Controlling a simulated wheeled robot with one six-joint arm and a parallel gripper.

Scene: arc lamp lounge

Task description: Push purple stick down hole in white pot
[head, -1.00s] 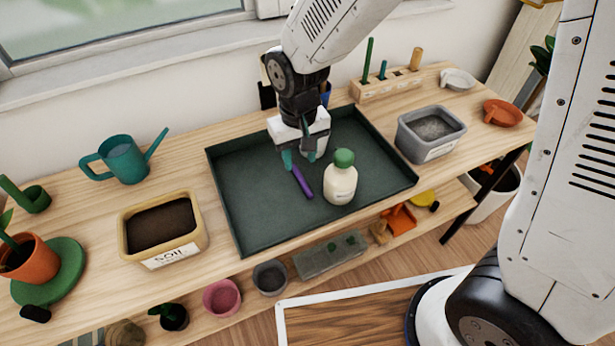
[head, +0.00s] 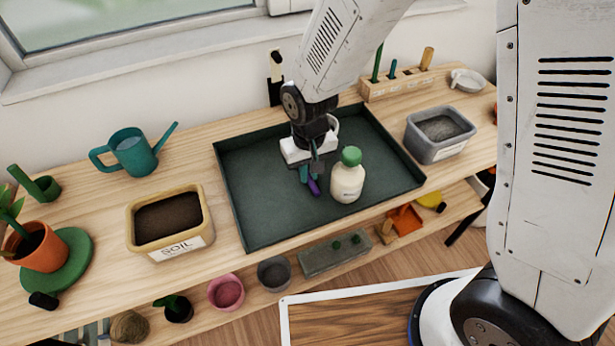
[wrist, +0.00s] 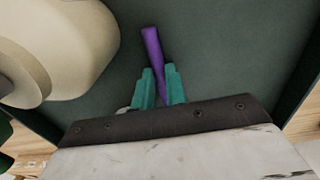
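The purple stick (head: 314,187) is at the dark green tray's middle, partly hidden by my gripper in the head view. My gripper (head: 311,172) points down over the tray with its teal fingers close together. In the wrist view, the purple stick (wrist: 152,45) runs between the fingers (wrist: 159,85), which sit close on both sides of it; its far end sticks out past the tips. I cannot tell whether the stick touches the tray floor. A white rounded thing (head: 334,128), possibly the white pot, shows behind my gripper, mostly hidden; no hole is visible.
A cream bottle with a green cap (head: 347,180) stands close right of my gripper. The tray (head: 240,200) has raised walls. A soil box (head: 195,240), watering can (head: 133,155), grey bin (head: 436,152) and wooden tool rack (head: 400,82) surround it. The tray's left part is clear.

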